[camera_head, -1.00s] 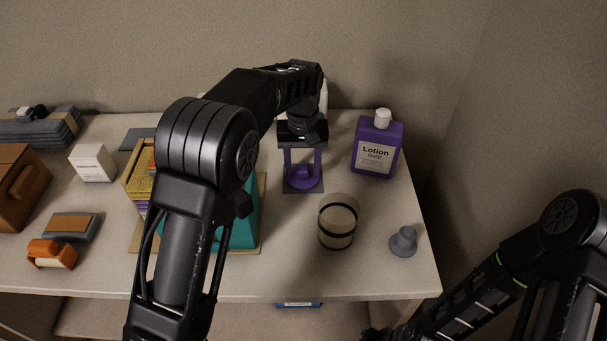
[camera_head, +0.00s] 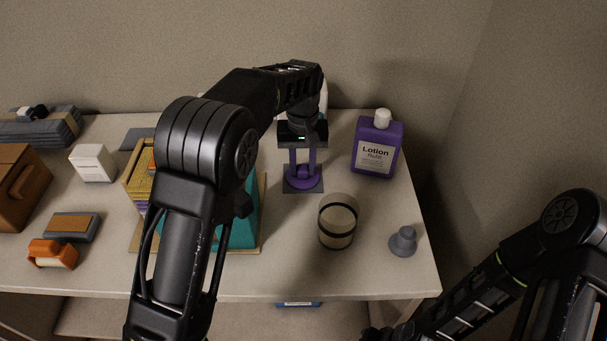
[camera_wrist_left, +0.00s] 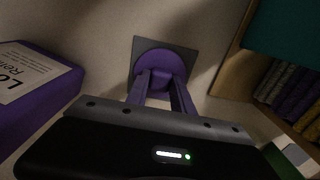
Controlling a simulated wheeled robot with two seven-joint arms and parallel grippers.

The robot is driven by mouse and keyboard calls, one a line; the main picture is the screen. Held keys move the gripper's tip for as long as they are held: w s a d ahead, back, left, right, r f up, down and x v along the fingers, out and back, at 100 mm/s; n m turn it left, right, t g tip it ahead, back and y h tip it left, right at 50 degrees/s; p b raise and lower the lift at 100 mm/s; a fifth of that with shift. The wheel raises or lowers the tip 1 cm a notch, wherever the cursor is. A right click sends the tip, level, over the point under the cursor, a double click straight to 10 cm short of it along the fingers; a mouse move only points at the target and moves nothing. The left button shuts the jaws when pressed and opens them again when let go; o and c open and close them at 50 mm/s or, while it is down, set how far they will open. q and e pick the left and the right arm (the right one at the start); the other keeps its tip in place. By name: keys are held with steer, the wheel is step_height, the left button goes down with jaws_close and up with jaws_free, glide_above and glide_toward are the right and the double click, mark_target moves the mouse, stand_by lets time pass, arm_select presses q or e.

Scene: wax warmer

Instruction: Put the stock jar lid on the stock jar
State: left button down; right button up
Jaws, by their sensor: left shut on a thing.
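The purple round lid (camera_head: 303,184) with a raised knob lies on a dark grey square pad (camera_head: 289,188) near the back of the table. My left gripper (camera_head: 304,173) points down over it, shut on the lid's knob. In the left wrist view both fingers (camera_wrist_left: 160,88) meet the knob of the lid (camera_wrist_left: 160,63), which appears to rest on the pad (camera_wrist_left: 190,65). The jar (camera_head: 338,222), pale with dark bands, stands upright and uncovered in front of the lid. My right arm is at lower right; its fingers are out of frame.
A purple lotion bottle (camera_head: 377,145) stands right of my left gripper. A grey knobbed piece (camera_head: 403,242) sits near the table's right edge. A teal item (camera_head: 244,225) on a wooden board is partly hidden by my left arm. Table between pad and jar is clear.

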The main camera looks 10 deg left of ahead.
mark_target(303, 168)
arm_select(q)
steer(key=shift+r+p, duration=0.35)
steer(key=shift+r, duration=0.05)
stand_by(0.9)
steer(key=shift+r+p, duration=1.4)
steer(key=shift+r, duration=0.3)
steer(key=shift+r, duration=0.15)
